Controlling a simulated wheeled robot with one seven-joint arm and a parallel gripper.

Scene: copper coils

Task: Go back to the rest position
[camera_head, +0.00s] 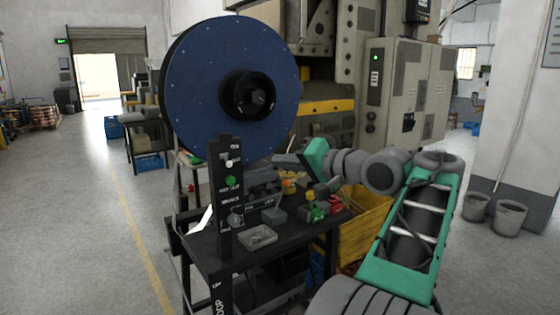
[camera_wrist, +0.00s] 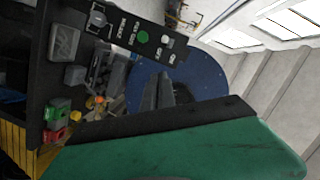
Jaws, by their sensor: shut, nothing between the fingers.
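My gripper (camera_head: 282,159) is in the head view, in front of the machine and just below and right of the big blue reel (camera_head: 205,85). It is shut, and I see nothing held in it. My arm reaches in from the lower right, bent, with its grey joints and green links. In the wrist view my dark gripper fingers (camera_wrist: 158,92) point up against the blue reel (camera_wrist: 200,75). The green wrist part fills the lower part of that view. I cannot tell how far the fingertips are from the reel.
A black work table (camera_head: 285,240) below my gripper carries a black control post (camera_head: 228,200) with a green button, a small tray (camera_head: 258,237) and coloured blocks. A yellow bin (camera_head: 365,225) stands right of it. Grey buckets (camera_head: 510,218) stand by the pillar.

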